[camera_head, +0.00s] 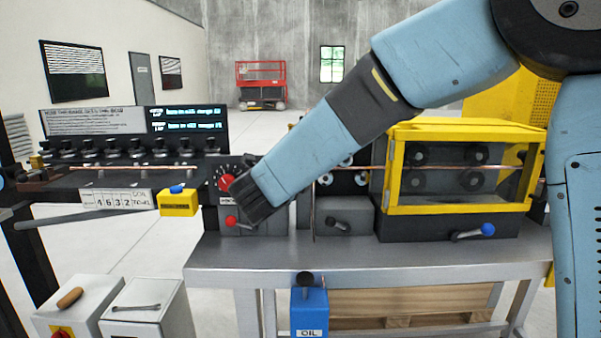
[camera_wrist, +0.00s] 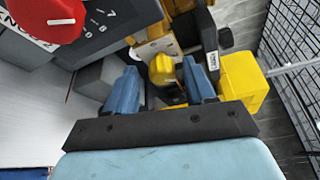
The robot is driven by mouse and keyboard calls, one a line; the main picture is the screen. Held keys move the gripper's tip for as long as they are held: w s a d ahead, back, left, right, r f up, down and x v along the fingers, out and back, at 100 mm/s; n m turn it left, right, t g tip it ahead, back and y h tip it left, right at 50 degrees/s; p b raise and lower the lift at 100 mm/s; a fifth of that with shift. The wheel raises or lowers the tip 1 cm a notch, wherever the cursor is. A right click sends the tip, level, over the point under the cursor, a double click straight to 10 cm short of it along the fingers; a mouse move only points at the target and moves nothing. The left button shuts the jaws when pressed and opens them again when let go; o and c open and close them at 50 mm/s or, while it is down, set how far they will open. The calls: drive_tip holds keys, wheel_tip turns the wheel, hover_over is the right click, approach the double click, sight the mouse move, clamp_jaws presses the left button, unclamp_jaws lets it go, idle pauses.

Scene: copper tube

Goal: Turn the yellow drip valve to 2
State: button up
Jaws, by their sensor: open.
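The yellow drip valve appears to be the small yellow knob (camera_wrist: 162,68) in the middle of the wrist view, on a pale plate. My gripper (camera_wrist: 160,74) is open, with its two blue fingers on either side of the knob in the picture. I cannot tell whether the fingers touch the knob or are short of it. No number marks show beside this knob. In the head view my forearm and wrist cover this spot, so neither the knob nor my fingertips show there.
A red dial knob (camera_wrist: 45,18) with numbers is close at the upper left of the wrist view. A yellow box (camera_head: 178,202) with a blue button stands left of my wrist. A yellow-framed roller housing (camera_head: 460,208) stands right on the metal table (camera_head: 380,256).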

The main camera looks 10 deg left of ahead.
drive_tip(key=s+a+r, duration=0.1)
drive_tip(key=s+a, duration=0.1)
drive_tip(key=s, duration=1.1)
drive_tip(key=shift+s, duration=0.2)
drive_tip(key=shift+r, duration=0.1)
drive_tip(key=w+d+f+n+t+y, duration=0.1)
drive_tip(key=d+f+n+t+y, duration=0.15)
drive_tip(key=n, duration=0.75)
drive_tip(key=w+d+f+n+t+y, duration=0.1)
drive_tip(key=f+n+t+y, duration=0.2)
drive_tip(key=n, duration=0.7)
drive_tip(key=x, duration=1.2)
drive_tip(key=shift+w+d+f+h, duration=0.25)
drive_tip(key=shift+w+f+h, duration=0.05)
drive_tip(key=shift+f+h, duration=0.05)
clamp_jaws()
